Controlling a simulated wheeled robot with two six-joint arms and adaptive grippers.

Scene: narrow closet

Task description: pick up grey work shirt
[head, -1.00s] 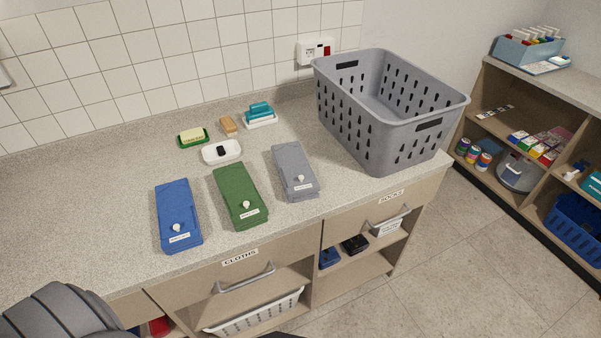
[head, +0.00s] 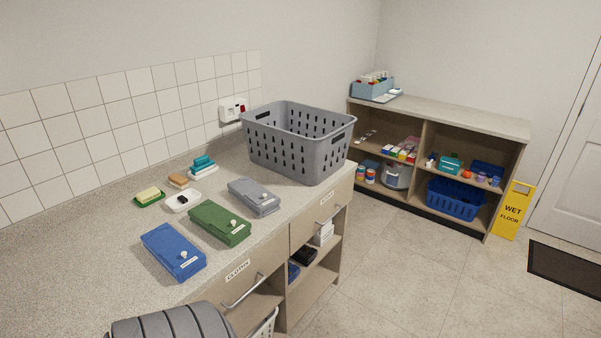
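The grey work shirt (head: 254,196) lies folded flat on the speckled counter (head: 90,262), with a small white knob-like piece and a label on it. It is the nearest of three folded shirts to the grey basket. A green folded shirt (head: 220,222) and a blue folded shirt (head: 173,251) lie to its left along the counter. Part of my arm shows at the bottom edge, but neither of my grippers is in view.
A grey laundry basket (head: 298,142) stands behind the shirts at the counter's right end. Drawers line the front. A shelf unit (head: 440,118) and a yellow wet-floor sign (head: 513,211) stand beyond open floor.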

